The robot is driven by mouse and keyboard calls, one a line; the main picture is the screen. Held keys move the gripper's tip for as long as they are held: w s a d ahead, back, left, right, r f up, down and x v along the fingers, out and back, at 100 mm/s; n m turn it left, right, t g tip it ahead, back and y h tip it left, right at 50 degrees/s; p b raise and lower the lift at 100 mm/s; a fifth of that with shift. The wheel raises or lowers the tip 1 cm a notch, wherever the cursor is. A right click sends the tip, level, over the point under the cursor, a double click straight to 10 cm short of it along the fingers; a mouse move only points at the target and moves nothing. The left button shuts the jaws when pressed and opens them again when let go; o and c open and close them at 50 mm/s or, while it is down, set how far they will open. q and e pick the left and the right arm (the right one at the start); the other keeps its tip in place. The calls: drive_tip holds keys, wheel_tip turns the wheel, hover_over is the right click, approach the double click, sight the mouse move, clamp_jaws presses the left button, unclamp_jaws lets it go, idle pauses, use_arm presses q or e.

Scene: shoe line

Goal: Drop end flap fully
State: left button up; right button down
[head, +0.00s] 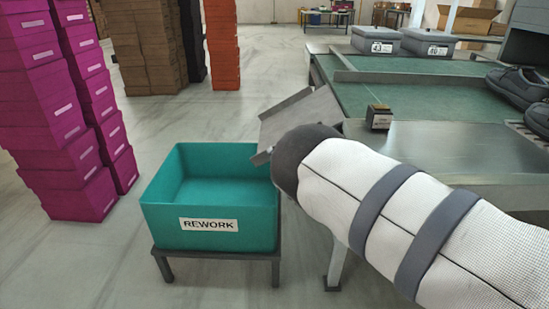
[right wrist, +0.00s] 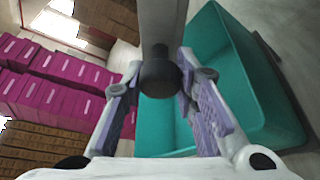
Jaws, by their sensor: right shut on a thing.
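The end flap (head: 302,114) is a grey metal plate at the near left end of the green-topped line. It slants down and outward from the line's end, beside and above the back right of the teal bin. My right arm covers its lower part and hides my right gripper in the head view. In the right wrist view my right gripper (right wrist: 160,84) has its fingers on either side of a dark round knob (right wrist: 159,70) and is shut on it. A grey bar-like piece, seemingly the flap edge-on (right wrist: 162,22), runs up from the knob. My left gripper is not in view.
The teal REWORK bin (head: 167,211) stands empty on a low stand. Magenta boxes (head: 50,130) are stacked at left. A small dark block (head: 379,117) sits on the line's edge; dark shoes (head: 515,86) and grey lidded boxes (head: 428,42) lie farther along.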

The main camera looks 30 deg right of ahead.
drive_tip(key=shift+s+d+f, duration=0.15)
drive_tip(key=c, duration=1.3)
unclamp_jaws()
drive_tip(key=shift+d, duration=0.1)
drive_tip(key=shift+s, duration=0.15)
drive_tip(key=v, duration=1.1)
drive_tip(key=shift+s+a, duration=0.25)
drive_tip(key=shift+s, duration=0.1)
